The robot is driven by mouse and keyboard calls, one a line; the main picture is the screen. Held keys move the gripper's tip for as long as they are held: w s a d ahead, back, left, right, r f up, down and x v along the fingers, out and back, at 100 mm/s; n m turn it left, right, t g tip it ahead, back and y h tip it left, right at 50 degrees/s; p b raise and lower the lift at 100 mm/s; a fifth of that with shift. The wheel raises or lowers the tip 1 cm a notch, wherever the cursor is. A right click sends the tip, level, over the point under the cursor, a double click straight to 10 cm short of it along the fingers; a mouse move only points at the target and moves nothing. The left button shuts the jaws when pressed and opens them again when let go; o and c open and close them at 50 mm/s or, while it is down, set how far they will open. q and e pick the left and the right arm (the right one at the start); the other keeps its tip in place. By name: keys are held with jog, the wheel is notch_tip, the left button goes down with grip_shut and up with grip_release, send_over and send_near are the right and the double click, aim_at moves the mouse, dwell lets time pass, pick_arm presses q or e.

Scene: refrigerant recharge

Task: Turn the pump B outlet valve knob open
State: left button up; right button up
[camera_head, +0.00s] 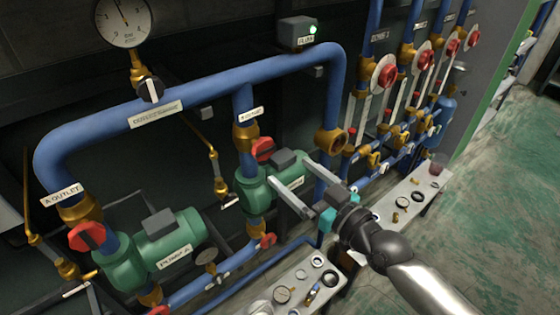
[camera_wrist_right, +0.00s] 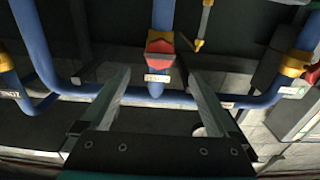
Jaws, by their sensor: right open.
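The pump B outlet valve knob (camera_head: 263,150) is red and sits on the blue riser pipe, under a brass fitting and the B outlet label (camera_head: 250,113), beside green pump B (camera_head: 275,182). My right gripper (camera_head: 290,171) is open, its two fingers reaching left toward pump B. In the wrist view, a red knob on a brass fitting (camera_wrist_right: 160,45) shows beyond and between the parted fingers (camera_wrist_right: 155,72). It looks like the pump B outlet knob. Nothing is between the fingers, and they appear apart from the knob. My left gripper is not in view.
Pump A (camera_head: 160,245) and its red outlet knob (camera_head: 86,237) stand at the lower left. A pressure gauge (camera_head: 124,20) is at the top left. Red-handled valves (camera_head: 385,75) line the right. Low benches (camera_head: 415,192) hold small parts. The green floor (camera_head: 500,170) at right is clear.

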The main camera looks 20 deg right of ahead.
aim_at(266, 151)
jog(key=x, duration=0.8)
jog(key=shift+w+f+b, duration=0.1)
jog(key=shift+b, duration=0.3)
jog(key=shift+w+a, duration=0.1)
jog(key=shift+c, duration=1.2)
jog(key=c, duration=1.2)
jog(key=n, duration=0.4)
jog(key=shift+n, duration=0.3)
